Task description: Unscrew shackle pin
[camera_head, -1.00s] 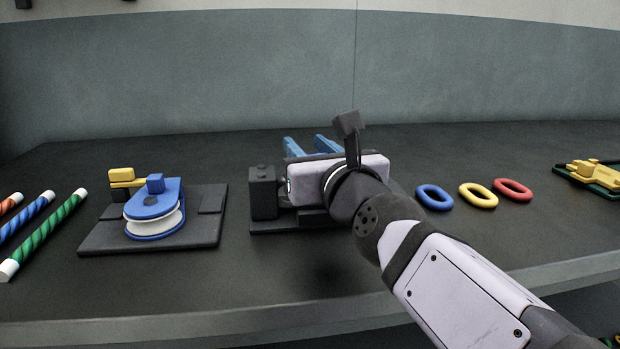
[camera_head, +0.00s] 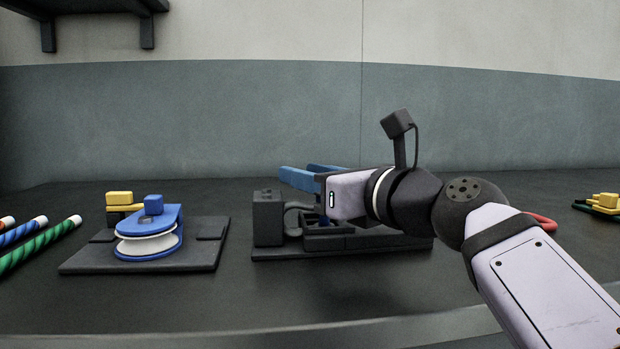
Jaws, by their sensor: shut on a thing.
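A dark shackle (camera_head: 296,216) sits in a dark fixture (camera_head: 268,222) with a block at its left end, at the middle of the bench. My gripper (camera_head: 301,174) is over the fixture, its pale body to the right and its blue fingers reaching left and back. The fingers stand apart, closed on what appears to be the shackle pin. The pin itself is hidden by the gripper, so how far it is threaded cannot be told.
A blue pulley block (camera_head: 150,232) with a white sheave stands on a dark plate at left. Striped rods (camera_head: 40,244) lie at the far left. A red ring (camera_head: 541,222) shows partly behind my arm. Yellow pieces (camera_head: 603,201) are at far right. The bench front is clear.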

